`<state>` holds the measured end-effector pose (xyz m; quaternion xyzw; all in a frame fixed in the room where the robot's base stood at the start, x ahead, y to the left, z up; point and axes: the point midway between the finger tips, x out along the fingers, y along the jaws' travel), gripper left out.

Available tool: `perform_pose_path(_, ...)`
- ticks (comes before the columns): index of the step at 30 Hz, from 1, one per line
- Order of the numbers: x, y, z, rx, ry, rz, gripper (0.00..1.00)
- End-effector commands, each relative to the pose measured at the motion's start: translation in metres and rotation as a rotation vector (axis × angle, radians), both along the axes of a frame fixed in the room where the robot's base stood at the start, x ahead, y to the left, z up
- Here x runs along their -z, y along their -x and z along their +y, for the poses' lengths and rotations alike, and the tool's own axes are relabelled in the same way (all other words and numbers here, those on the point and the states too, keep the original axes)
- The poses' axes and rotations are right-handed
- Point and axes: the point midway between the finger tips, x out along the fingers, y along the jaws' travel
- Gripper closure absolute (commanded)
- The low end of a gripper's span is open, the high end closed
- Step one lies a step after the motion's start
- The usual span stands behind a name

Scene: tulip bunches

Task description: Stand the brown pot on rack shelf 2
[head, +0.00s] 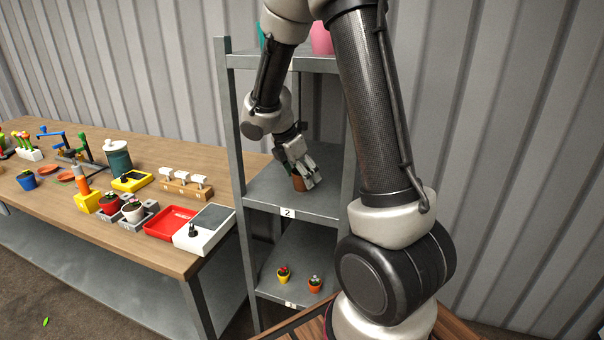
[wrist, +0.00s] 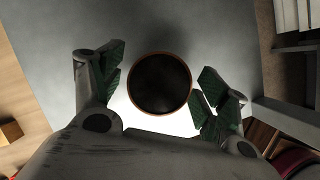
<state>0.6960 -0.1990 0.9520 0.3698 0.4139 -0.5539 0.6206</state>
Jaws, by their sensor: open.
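The brown pot (head: 299,184) stands upright on rack shelf 2 (head: 325,206), the shelf with the label "2" (head: 288,213). In the wrist view I look down into the pot (wrist: 160,83), which shows a brown rim and a dark inside. My gripper (head: 303,174) is at the pot, inside the rack above the shelf. In the wrist view its two fingers (wrist: 158,92) are open, one on each side of the pot. A gap shows on the left; the right finger is close to the rim, and I cannot tell whether it touches.
A lower shelf holds a yellow pot (head: 284,275) and an orange pot (head: 315,284) with small plants. Rack posts (head: 233,150) stand close to my arm. The wooden table (head: 140,240) at the left holds a red tray (head: 171,222), a white scale (head: 205,229) and several potted plants.

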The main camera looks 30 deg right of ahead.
Motion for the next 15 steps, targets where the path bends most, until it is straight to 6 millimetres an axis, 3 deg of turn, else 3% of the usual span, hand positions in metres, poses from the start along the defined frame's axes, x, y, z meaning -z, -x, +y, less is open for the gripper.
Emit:
perform_pose_path(6,-0.017,-0.001,0.007,-0.002,-0.002,-0.003,0.25)
perform_pose_path(15,-0.014,0.008,0.078,-0.006,-0.001,0.001,0.25)
